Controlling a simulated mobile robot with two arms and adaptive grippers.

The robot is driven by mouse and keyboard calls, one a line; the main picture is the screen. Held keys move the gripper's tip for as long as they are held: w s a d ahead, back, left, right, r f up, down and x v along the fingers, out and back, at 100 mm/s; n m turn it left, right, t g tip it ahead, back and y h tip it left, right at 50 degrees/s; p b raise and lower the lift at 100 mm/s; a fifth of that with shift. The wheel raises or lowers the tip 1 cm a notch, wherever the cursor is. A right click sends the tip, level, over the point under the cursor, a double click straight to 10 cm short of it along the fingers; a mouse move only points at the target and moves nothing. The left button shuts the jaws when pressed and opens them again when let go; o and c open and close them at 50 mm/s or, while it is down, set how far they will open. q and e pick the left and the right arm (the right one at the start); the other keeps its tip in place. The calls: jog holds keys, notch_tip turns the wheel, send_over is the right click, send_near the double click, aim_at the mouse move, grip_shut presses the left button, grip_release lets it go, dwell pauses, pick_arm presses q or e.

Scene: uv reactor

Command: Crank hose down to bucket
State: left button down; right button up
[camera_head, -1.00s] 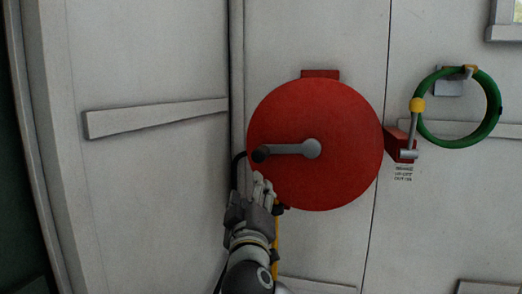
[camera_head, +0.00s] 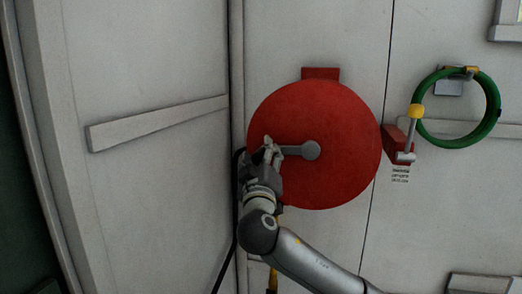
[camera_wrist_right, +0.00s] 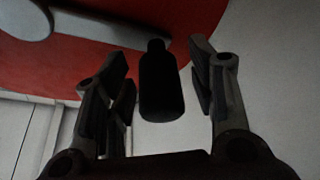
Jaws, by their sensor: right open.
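The round red hose reel (camera_head: 335,110) is mounted on the white wall. Its grey crank arm (camera_head: 294,151) points left from the central hub. My right gripper (camera_head: 270,147) is at the left end of the crank, mostly covering the handle in the head view. In the right wrist view, the black crank handle (camera_wrist_right: 161,92) sits between the two spread fingers (camera_wrist_right: 160,58), with gaps on both sides. No bucket and no left gripper are in view.
A small red box with a grey, yellow-topped lever (camera_head: 412,130) stands right of the reel. A green hose ring (camera_head: 490,118) hangs beyond it. A slanted rail (camera_head: 155,123) crosses the wall panel at left. My right arm comes in from the lower right.

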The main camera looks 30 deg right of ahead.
grip_shut()
dwell(0.4)
jog(key=shift+d, duration=0.1)
